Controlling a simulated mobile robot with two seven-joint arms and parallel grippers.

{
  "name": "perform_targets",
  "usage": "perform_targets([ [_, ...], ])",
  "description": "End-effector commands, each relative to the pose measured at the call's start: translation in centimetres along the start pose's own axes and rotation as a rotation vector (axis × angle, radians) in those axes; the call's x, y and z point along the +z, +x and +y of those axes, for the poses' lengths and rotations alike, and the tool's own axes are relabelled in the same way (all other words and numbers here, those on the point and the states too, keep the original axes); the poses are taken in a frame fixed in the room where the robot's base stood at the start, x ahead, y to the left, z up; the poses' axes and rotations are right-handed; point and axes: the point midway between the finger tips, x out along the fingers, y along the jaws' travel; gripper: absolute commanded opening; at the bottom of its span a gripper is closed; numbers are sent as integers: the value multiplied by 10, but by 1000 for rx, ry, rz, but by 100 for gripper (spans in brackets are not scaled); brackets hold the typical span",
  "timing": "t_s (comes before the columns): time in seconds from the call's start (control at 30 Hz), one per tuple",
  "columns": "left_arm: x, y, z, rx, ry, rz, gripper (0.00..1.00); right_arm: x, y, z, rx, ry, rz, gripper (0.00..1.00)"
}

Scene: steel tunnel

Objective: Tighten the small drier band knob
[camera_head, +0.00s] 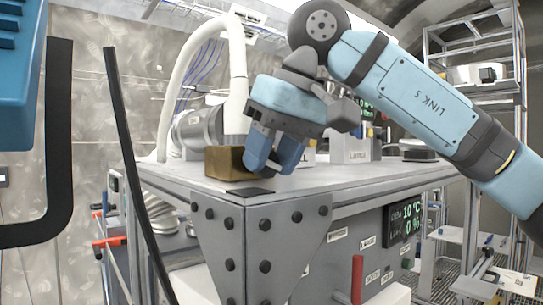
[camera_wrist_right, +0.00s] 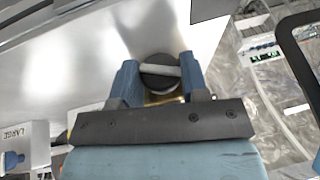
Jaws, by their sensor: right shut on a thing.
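A round dark knob with a pale grey bar across its face (camera_wrist_right: 160,72) sits between the two blue fingers of my right gripper (camera_wrist_right: 159,80) in the right wrist view. A little brass shows just below it. In the head view my right gripper (camera_head: 275,158) reaches down at the near corner of the steel bench, next to a brown-gold block (camera_head: 224,162). The gripper is shut on the knob, which its fingers hide in the head view. I cannot read a label on this knob. My left gripper is not in view.
The bench top (camera_head: 375,174) has a white hose (camera_head: 238,75) rising behind the gripper. A white box marked LARGE (camera_wrist_right: 22,143) stands to one side. A display (camera_head: 403,219) reads 10 °C and 0 %. A black bar (camera_head: 130,150) stands at the left.

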Motion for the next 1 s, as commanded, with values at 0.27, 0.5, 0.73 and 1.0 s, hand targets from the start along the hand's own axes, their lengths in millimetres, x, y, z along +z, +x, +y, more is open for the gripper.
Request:
perform_targets([
  [0.27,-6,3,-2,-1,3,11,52,0,0,0,2,1,0,67],
  [0.5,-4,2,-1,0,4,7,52,0,0,0,3,0,0,67],
  [0.73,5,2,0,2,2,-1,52,0,-20,0,2,0,2,67],
  [1.0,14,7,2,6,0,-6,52,0,-81,0,2,1,3,67],
])
